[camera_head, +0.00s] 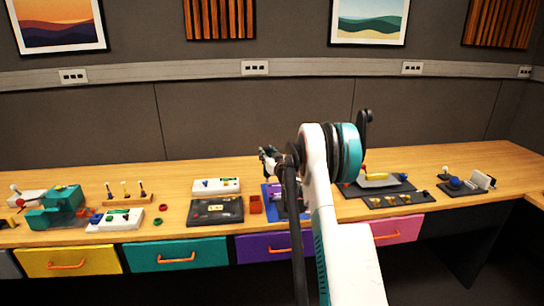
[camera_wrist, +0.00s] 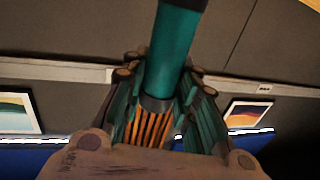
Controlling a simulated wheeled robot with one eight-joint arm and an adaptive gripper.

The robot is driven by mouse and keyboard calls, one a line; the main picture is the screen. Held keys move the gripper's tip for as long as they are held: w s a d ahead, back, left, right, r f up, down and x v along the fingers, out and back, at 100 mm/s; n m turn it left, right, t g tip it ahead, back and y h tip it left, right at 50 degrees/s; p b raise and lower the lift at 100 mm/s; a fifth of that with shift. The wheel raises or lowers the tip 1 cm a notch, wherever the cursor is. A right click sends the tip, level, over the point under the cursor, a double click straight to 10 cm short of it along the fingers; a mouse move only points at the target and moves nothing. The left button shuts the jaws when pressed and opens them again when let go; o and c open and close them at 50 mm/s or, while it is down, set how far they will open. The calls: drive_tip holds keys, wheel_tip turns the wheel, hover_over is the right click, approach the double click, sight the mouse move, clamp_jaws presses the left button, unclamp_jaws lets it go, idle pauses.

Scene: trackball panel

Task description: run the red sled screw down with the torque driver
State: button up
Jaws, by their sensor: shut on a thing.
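My gripper (camera_head: 268,160) is raised over the middle of the bench, above a blue plate (camera_head: 270,198). In the wrist view my gripper (camera_wrist: 160,85) is shut on a teal cylinder with a dark collar, which looks like the torque driver (camera_wrist: 174,48). The driver runs up out of the wrist picture, so its far end is hidden. The wrist view faces the wall, upside down, and shows no screw. I cannot make out the red sled or its screw for sure; my arm covers part of the blue plate.
A wooden rack (camera_head: 128,200) with several upright tools stands at left, beside a teal fixture (camera_head: 57,207). Dark trays (camera_head: 385,201) are at right. Bare wood lies behind.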

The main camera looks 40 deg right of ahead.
wheel_tip(320, 180, down, 6)
drive_tip(key=d+b, duration=0.2)
drive_tip(key=b, duration=0.1)
drive_tip(key=shift+s+d, duration=0.15)
drive_tip(key=shift+s, duration=0.1)
idle(0.3)
drive_tip(key=shift+s, duration=0.1)
idle(1.6)
drive_tip(key=shift+f+b, duration=0.45)
drive_tip(key=shift+b, duration=0.25)
idle(2.1)
